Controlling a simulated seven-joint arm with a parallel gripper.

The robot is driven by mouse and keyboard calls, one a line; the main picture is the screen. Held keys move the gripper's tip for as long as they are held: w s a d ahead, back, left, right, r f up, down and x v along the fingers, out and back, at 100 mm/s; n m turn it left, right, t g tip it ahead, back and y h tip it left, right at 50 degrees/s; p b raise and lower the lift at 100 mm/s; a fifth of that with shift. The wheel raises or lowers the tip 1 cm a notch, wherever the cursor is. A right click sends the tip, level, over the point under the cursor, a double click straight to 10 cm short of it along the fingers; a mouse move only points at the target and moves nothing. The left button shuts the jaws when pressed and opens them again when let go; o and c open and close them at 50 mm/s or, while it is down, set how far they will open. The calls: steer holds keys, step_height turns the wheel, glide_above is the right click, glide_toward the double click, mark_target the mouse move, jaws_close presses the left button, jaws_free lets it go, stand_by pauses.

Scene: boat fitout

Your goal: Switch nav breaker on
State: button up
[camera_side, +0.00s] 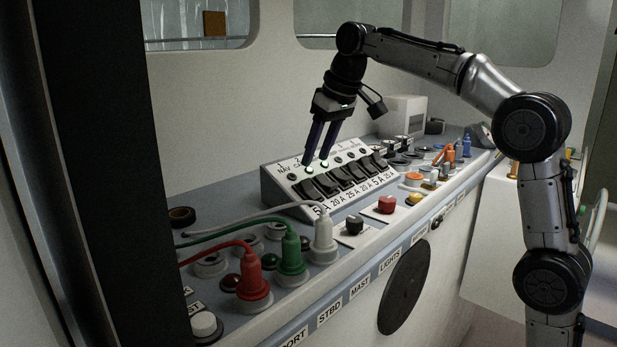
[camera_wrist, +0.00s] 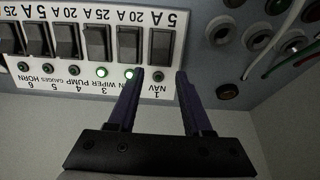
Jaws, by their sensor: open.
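The breaker panel (camera_side: 277,187) is a sloped white box with a row of dark rocker switches. In the wrist view it appears upside down. The nav breaker (camera_wrist: 162,45) is the end rocker, labelled 1 NAV and 5 A. Its small indicator (camera_wrist: 158,76) is dark, while the indicators of the two neighbouring breakers glow green. My gripper (camera_wrist: 160,72) is open and empty, its two dark purple fingers pointing at the panel. In the wrist view the fingertips lie either side of the nav indicator, short of the nav rocker. Contact with the panel cannot be told.
Red (camera_side: 251,275), green (camera_side: 291,255) and white (camera_side: 324,232) plugs with cables stand in front of the panel. Black (camera_side: 354,224) and red (camera_side: 386,204) knobs sit along the counter edge. Several small items and a white box (camera_side: 402,115) lie beyond the panel.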

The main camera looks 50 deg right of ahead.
mark_target(306, 182)
steer(key=x, duration=0.7)
steer(key=shift+r, duration=0.1)
jaws_close()
